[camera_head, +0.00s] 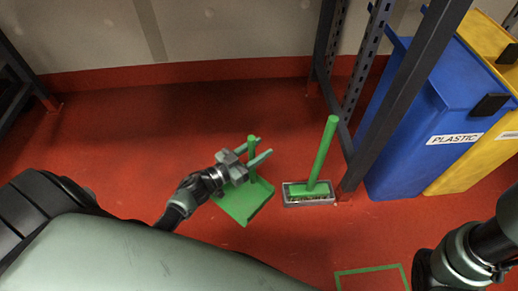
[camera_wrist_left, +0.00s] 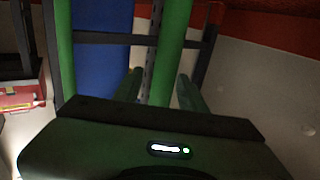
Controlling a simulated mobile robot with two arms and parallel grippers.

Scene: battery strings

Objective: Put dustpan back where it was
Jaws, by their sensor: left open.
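The green dustpan (camera_head: 243,204) rests on the red floor with its handle upright. My left gripper (camera_head: 264,147) is open at the top of the handle, and the handle stands between or close to its fingers. In the left wrist view a thick green pole, apparently the dustpan handle (camera_wrist_left: 172,45), rises between the two fingertips (camera_wrist_left: 158,88). Whether the fingers touch it cannot be told. A green outlined area (camera_head: 372,269) is marked on the floor at the bottom right, partly cut off. Part of my right arm shows at the right edge; its gripper is out of view.
A green long-handled brush (camera_head: 322,155) stands in a grey tray (camera_head: 310,203) just right of the dustpan. A dark metal rack post (camera_head: 385,120), a blue PLASTIC bin (camera_head: 420,125) and a yellow bin (camera_head: 460,177) stand at the right. The floor at left is clear.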

